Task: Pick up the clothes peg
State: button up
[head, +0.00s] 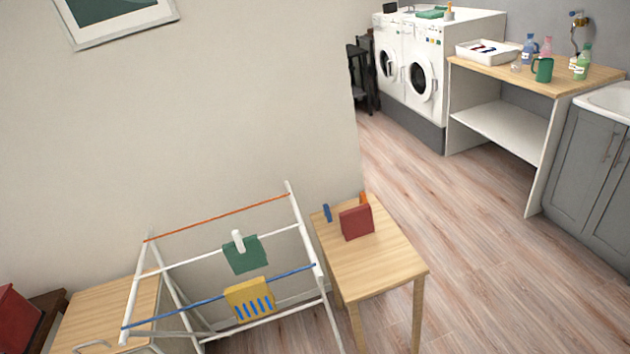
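A small white piece (238,241) that looks like a clothes peg sits upright on a green cloth (245,256), which hangs over a white bar of the drying rack (305,236). On the small wooden table (378,265) a blue upright piece (327,213) and an orange piece (364,198) stand near a dark red block-like thing (356,222). They may also be pegs, but they are too small to tell. The orange piece is partly hidden behind the red thing. My gripper is not in view.
A yellow cloth with blue stripes (248,299) hangs on the rack's blue bar. A wooden-topped cabinet (112,308) stands left of the rack. Right of the table, the floor (470,255) is open toward the counter (540,75) and washing machines (425,72). A wall stands behind the rack.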

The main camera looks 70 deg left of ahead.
aim_at(327, 211)
jog(key=u, duration=0.45)
jog(key=i, duration=1.2)
jog(key=u, duration=1.35)
jog(key=i, duration=0.85)
jog(key=u, duration=0.55)
jog(key=k, duration=0.8)
jog(key=u, duration=0.2)
jog(key=i, duration=0.8)
jog(key=z, duration=0.1)
